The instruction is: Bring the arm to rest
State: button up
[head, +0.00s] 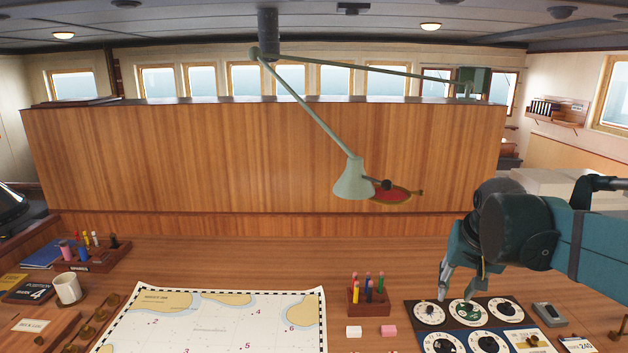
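The arm reaches in from the right edge.
A green desk lamp (354,180) hangs over the desk. A chart (215,320) lies at front centre. A pen block (368,300), two erasers (354,331) and a grey device (549,314) flank the panel. A mug (68,290) stands left. The desk's back middle is clear.

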jog(key=s+a+f+n+t, duration=0.1)
jog(key=s+a+f+n, duration=0.1)
jog(key=s+a+f, duration=0.2)
jog(key=s+a+f+n+t+y+b, duration=0.1)
jog(key=s+a+f, duration=0.3)
jog(key=s+a, duration=0.4)
jog(key=s+n, duration=0.1)
jog(key=s, duration=0.4)
jog(key=shift+s+t, duration=0.15)
jog(key=shift+t, duration=0.25)
jog(key=shift+r, duration=0.15)
dwell(2.1)
